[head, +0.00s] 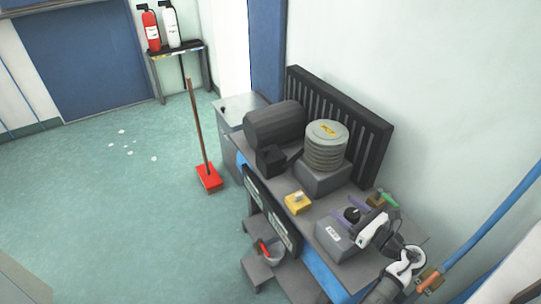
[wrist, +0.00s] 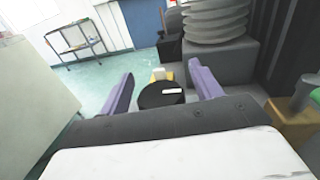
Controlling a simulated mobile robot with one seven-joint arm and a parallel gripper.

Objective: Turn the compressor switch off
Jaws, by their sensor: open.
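A black round knob (head: 352,214) sits on a grey box (head: 334,236) with a white label at the near end of the bench. In the wrist view the knob (wrist: 160,97) has a white bar on top and shows between my purple fingers. A yellow box (head: 298,203) with a pale raised part stands further along; it also shows beyond the knob in the wrist view (wrist: 167,76). I cannot tell for certain which is the compressor switch. My gripper (head: 351,207) is open, its fingers apart to either side of the knob; contact is not clear.
A ribbed grey cylinder (head: 326,148) and a dark motor (head: 274,125) stand behind the yellow box, before a black slatted panel (head: 345,118). A green-topped brass fitting (head: 378,199) is close to my gripper.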

